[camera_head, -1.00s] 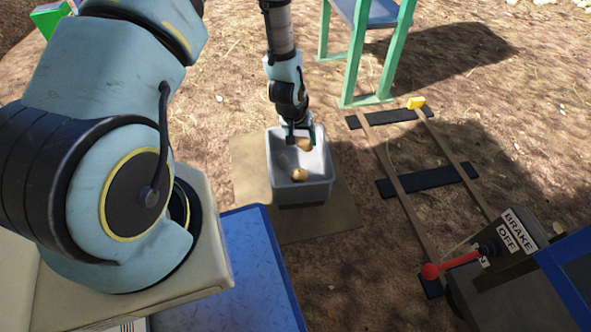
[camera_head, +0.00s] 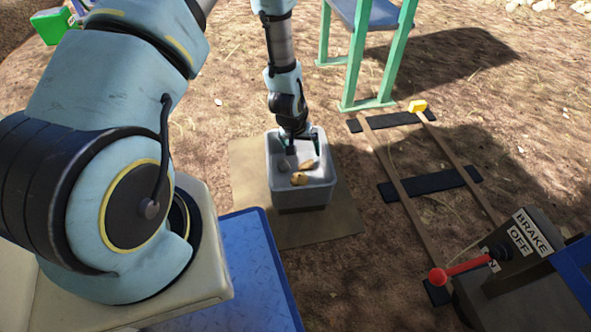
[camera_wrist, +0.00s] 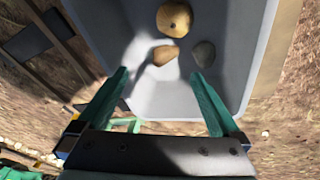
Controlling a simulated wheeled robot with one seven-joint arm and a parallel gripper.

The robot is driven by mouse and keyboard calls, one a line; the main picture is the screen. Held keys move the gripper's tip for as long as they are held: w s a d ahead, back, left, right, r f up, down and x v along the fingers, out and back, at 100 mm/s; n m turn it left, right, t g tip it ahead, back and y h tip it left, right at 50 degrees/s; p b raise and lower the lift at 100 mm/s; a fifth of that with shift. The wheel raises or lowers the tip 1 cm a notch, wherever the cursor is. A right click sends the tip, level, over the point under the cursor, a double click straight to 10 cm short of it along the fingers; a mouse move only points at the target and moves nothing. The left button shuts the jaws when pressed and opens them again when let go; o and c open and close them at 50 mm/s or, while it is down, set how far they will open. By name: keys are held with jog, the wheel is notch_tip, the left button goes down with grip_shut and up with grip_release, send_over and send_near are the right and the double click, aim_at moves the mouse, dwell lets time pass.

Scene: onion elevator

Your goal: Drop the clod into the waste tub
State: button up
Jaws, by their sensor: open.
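The grey waste tub (camera_head: 303,196) stands on a flat brown board and also fills the top of the wrist view (camera_wrist: 105,28). A tan-brown lump, apparently the clod (camera_head: 307,164), lies inside on the tub floor; it also shows in the wrist view (camera_wrist: 166,55). My gripper (camera_head: 303,150) is over the tub's opening, its fingers spread with nothing between them. In the wrist view its green fingers (camera_wrist: 160,73) stand apart, with the clod just beyond the tips.
A round yellowish onion (camera_head: 299,179) and a grey stone (camera_head: 283,165) also lie in the tub. A green-legged stand (camera_head: 353,60) is behind it. Rails (camera_head: 395,170) and a red-knobbed brake lever (camera_head: 462,267) are on the right.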

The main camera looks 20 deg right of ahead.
jog(key=p+v, duration=0.3)
jog(key=v, duration=0.7)
jog(key=shift+r+p, duration=0.4)
jog(key=shift+a, duration=0.15)
